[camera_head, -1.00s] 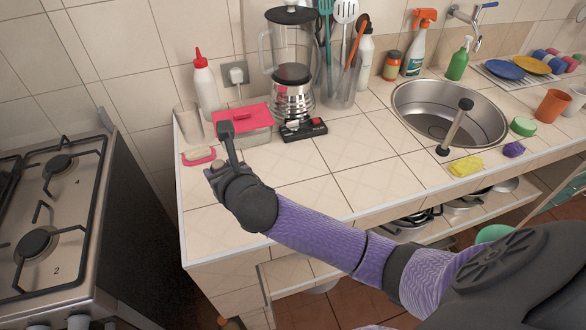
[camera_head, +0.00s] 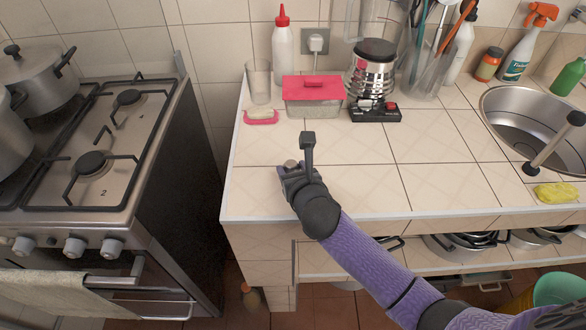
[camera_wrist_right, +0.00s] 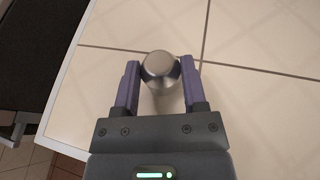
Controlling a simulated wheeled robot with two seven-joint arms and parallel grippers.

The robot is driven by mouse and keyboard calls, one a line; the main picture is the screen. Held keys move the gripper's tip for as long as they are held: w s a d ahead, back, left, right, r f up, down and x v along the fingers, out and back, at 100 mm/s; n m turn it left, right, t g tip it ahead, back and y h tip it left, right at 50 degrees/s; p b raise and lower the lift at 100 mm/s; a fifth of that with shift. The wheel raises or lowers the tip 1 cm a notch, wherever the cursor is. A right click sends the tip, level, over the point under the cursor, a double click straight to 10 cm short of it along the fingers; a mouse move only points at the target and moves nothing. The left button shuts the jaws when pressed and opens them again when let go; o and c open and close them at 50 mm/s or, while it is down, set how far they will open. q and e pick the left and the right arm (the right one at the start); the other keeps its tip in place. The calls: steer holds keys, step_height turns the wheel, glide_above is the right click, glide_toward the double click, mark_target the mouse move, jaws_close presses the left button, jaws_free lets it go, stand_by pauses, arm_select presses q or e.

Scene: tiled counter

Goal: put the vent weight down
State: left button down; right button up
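The vent weight (camera_wrist_right: 160,68) is a small silver metal cylinder, seen from its end in the right wrist view. It sits between the two purple fingers of my right gripper (camera_wrist_right: 160,75), which are shut against its sides. In the head view, the right gripper (camera_head: 289,169) is over the left front part of the tiled counter (camera_head: 355,184), and the weight's top (camera_head: 291,163) just shows. I cannot tell whether the weight touches the tiles. My left gripper is not in view.
The tiles around the gripper are clear. Behind are a pink soap dish (camera_head: 261,117), a glass (camera_head: 259,82), a red-lidded container (camera_head: 312,98) and a black device (camera_head: 375,112). The sink (camera_head: 535,120) is right; the stove (camera_head: 95,140) stands left across a gap.

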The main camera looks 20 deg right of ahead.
steer(key=o, duration=0.4)
steer(key=shift+s+r, duration=0.25)
steer(key=shift+r, duration=0.1)
steer(key=p+v, duration=0.4)
steer(key=v, duration=0.7)
steer(key=shift+s, duration=0.25)
